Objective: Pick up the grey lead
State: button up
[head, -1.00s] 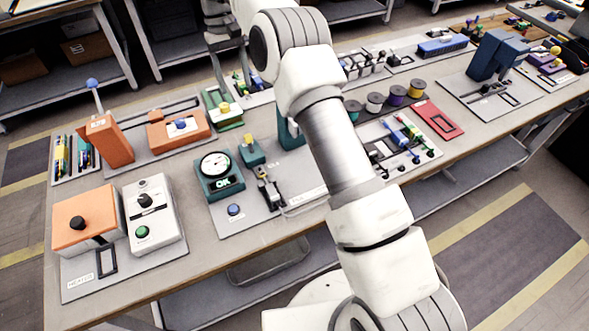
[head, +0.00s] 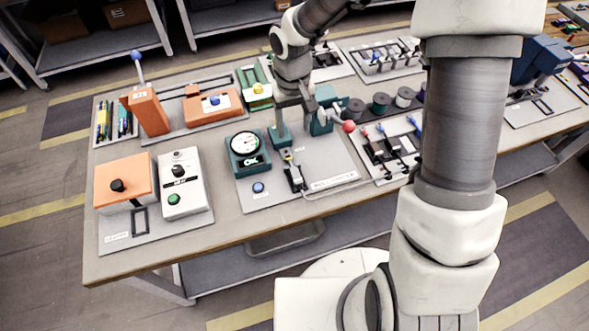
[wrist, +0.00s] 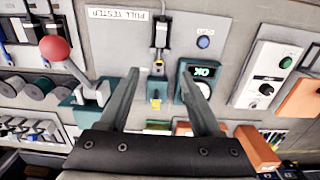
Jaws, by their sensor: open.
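My gripper (head: 297,118) is open and empty above the pull tester (head: 325,160). In the wrist view its two fingers (wrist: 159,82) stand apart, with a teal block with a yellow top between and below them. A dark clamp (head: 294,176) lies on the pull tester's plate, also seen ahead of the fingers in the wrist view (wrist: 160,36). A thin pale strand (head: 340,188) curves along the plate's front edge; I cannot tell whether it is the grey lead. No other grey lead can be made out for certain.
A red-knobbed lever (head: 348,127) rises right of my gripper. A dial gauge box (head: 247,152) stands to the left. A rack with dark clips and coloured ends (head: 385,150) lies to the right, near several spools (head: 380,103). The plate's front area is mostly clear.

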jog(key=s, duration=0.2)
send_over(295, 171)
jog(key=s, duration=0.1)
notch_tip(295, 171, down, 12)
jog(key=shift+f, duration=0.15)
jog(key=shift+w+f, duration=0.2)
jog(key=shift+f, duration=0.7)
jog(key=shift+w+f, duration=0.15)
jog(key=shift+f, duration=0.75)
jog(key=shift+w+f, duration=0.2)
jog(key=shift+f, duration=0.7)
grip_shut()
